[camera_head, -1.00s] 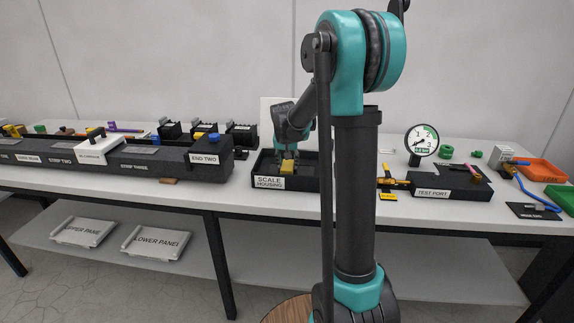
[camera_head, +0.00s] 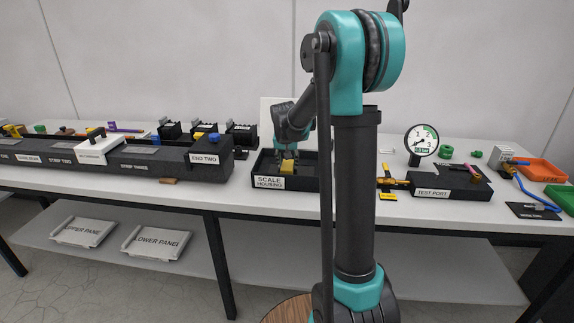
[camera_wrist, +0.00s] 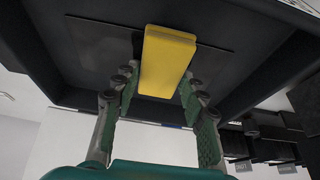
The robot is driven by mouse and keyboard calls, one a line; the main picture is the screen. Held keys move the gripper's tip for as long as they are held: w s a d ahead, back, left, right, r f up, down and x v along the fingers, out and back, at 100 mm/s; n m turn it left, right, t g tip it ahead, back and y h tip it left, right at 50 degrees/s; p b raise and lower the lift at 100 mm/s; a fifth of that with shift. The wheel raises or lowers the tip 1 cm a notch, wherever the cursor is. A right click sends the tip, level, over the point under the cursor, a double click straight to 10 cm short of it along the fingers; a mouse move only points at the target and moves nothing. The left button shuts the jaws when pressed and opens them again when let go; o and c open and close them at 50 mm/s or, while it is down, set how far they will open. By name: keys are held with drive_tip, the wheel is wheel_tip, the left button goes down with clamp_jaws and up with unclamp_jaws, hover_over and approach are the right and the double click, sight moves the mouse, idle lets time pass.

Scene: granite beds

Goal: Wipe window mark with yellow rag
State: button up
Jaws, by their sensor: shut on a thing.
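The yellow rag (camera_head: 288,168) is a small, flat-sided yellow block inside the black scale housing (camera_head: 268,183), a shallow open tray in the middle of the bench. My gripper (camera_head: 286,158) is shut on the rag, low inside the tray. In the wrist view the rag (camera_wrist: 168,62) sits between the fingers (camera_wrist: 158,88), over a dark rectangular window panel (camera_wrist: 100,45) in the housing floor. I cannot tell whether the rag touches the panel. No mark shows on the visible part of the panel; the rag and fingers hide some of it.
The test port (camera_head: 437,185) with its gauge (camera_head: 421,140) stands right of the housing. The END TWO block (camera_head: 205,158) stands to the left. An orange tray (camera_head: 541,170) is at the far right. Two panels lie on the lower shelf (camera_head: 300,269). The housing walls surround my gripper.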

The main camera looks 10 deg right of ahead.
drive_tip(key=shift+s+a, duration=0.2)
drive_tip(key=shift+s, duration=0.35)
drive_tip(key=shift+s+a, duration=0.15)
drive_tip(key=shift+s, duration=0.35)
drive_tip(key=shift+w+d+r, duration=0.1)
drive_tip(key=shift+w+d, duration=0.1)
drive_tip(key=shift+w, duration=0.4)
drive_tip(key=shift+w+d, duration=0.2)
drive_tip(key=shift+w, duration=0.35)
drive_tip(key=shift+r, duration=0.1)
drive_tip(key=shift+r, duration=0.8)
